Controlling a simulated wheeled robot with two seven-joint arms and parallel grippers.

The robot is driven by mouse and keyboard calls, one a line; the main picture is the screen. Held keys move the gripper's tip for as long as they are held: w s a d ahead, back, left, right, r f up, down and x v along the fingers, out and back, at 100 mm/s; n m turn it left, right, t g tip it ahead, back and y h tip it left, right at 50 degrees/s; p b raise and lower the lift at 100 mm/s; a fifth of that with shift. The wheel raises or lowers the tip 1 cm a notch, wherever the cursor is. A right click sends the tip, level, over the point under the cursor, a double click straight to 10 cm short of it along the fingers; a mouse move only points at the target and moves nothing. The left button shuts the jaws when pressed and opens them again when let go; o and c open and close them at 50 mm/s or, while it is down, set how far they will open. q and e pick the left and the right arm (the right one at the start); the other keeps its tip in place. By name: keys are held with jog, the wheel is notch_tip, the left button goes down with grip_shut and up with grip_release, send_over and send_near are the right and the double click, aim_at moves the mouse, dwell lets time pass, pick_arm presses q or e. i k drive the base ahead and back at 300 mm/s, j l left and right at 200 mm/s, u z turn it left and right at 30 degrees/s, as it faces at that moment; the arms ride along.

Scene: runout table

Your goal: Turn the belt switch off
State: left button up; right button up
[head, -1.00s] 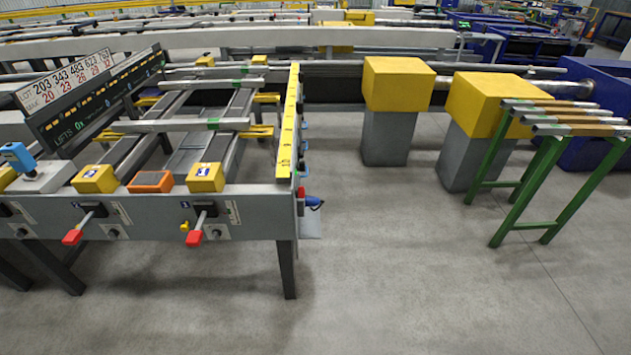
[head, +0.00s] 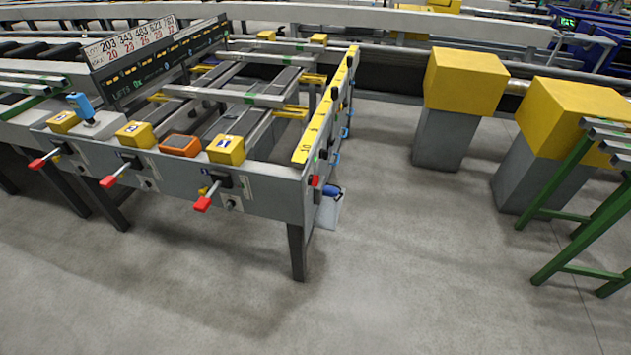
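No part carries a label I can read as the belt switch. Three red-handled levers, left (head: 37,163), middle (head: 107,181) and right (head: 203,203), stick out from the front of the grey runout table (head: 262,197). Each comes out of a dark housing, with its handle lower than its root. At the table's right corner a small red knob (head: 315,181) sits on a dark box, beside a blue plug-like part (head: 333,192). Several small controls line the right side, too small to tell apart. Neither of my grippers is in view.
Yellow boxes, one (head: 226,155) near the right lever, and an orange device (head: 180,147) sit on the table's front edge. Yellow-topped grey pillars (head: 465,80) and a green-legged rack (head: 565,190) stand at right. The concrete floor (head: 400,270) in front is clear.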

aim_at(314, 179)
jog(key=i+l+u, duration=0.4)
jog(key=l, duration=0.35)
jog(key=i+l+u, duration=0.4)
jog(key=l, duration=0.5)
jog(key=i+l+u, duration=0.25)
jog(key=l+u, duration=0.15)
jog(key=l, duration=0.55)
jog(key=i+l+u, duration=0.1)
jog(key=l+u, duration=0.3)
jog(key=l, duration=0.6)
jog(key=k+l+u, duration=0.1)
jog(key=l+u, duration=0.35)
jog(key=l, duration=0.6)
